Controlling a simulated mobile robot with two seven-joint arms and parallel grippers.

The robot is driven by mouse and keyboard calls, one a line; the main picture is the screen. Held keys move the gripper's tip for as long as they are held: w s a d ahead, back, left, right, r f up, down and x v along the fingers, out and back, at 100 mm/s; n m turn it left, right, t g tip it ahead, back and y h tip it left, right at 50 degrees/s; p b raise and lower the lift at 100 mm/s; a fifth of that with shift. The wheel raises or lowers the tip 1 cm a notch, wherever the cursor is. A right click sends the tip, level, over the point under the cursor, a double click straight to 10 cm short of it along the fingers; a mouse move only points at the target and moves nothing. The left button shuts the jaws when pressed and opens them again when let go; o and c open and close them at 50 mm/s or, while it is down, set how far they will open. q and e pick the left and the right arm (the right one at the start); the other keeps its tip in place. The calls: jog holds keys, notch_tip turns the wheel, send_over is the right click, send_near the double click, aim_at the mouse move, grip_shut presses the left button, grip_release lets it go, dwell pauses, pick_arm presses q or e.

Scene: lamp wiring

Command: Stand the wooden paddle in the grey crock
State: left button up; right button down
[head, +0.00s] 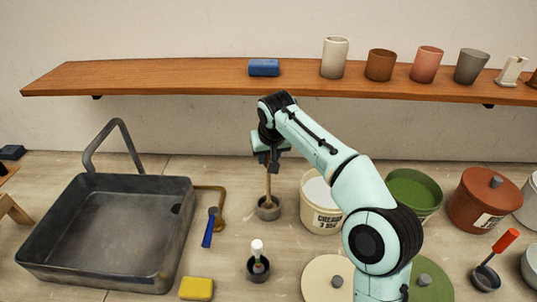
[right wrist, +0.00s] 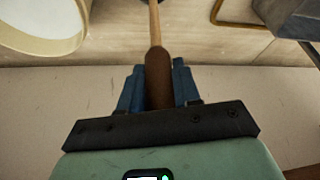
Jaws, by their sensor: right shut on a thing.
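The wooden paddle (head: 268,184) hangs upright below my right gripper (head: 269,160). Its lower end appears to be inside the mouth of the small grey crock (head: 267,212), which stands on the worktop; whether it touches the bottom is hidden. In the right wrist view, my right gripper (right wrist: 158,88) is shut on the brown upper part of the paddle (right wrist: 158,70), and the pale shaft runs away to the top edge. My left gripper is not in view.
A dark sink (head: 105,230) stands at left, with a blue-handled tool (head: 209,228) beside it. A cream bucket (head: 320,210) stands right of the crock. A dark pot with a white-handled tool (head: 257,265) and a yellow sponge (head: 196,289) lie nearer. A wooden shelf (head: 190,75) runs behind.

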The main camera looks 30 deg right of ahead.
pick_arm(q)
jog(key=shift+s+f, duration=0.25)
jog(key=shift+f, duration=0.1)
pick_arm(e)
jog(key=shift+f, duration=0.65)
jog(key=c, duration=0.7)
grip_release()
jog(key=shift+r, duration=0.1)
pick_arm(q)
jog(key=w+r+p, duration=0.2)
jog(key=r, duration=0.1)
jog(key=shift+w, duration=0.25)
pick_arm(e)
jog(key=v, duration=1.3)
jog(key=shift+r, duration=0.15)
